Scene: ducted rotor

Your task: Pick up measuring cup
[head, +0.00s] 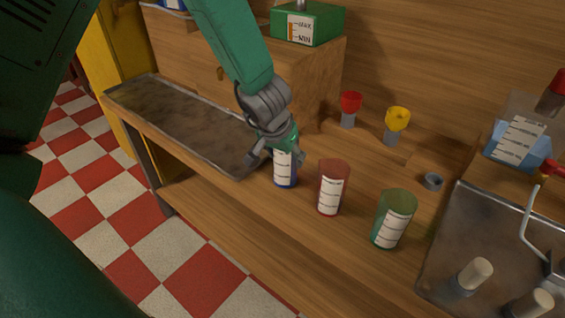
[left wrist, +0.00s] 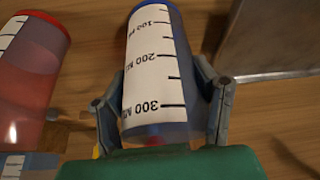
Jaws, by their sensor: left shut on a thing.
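A blue measuring cup (head: 286,172) with a white scale label stands upright on the wooden bench in the head view. My left gripper (head: 276,158) reaches down over it from above and is shut on it. In the left wrist view the blue cup (left wrist: 155,75) fills the middle between the two grey fingers of my left gripper (left wrist: 160,105); marks for 100, 200 and 300 show on its label. A red measuring cup (head: 332,187) and a green measuring cup (head: 393,218) stand to the right in a row. The red cup (left wrist: 30,65) also shows at left in the wrist view. My right gripper is not in view.
A shallow metal tray (head: 180,120) lies left of the cups. Red (head: 350,108) and yellow (head: 397,122) funnels stand behind. A small grey ring (head: 432,181) lies near the green cup. A metal plate (head: 450,250) with fittings is at right, beside a jug of blue liquid (head: 518,140).

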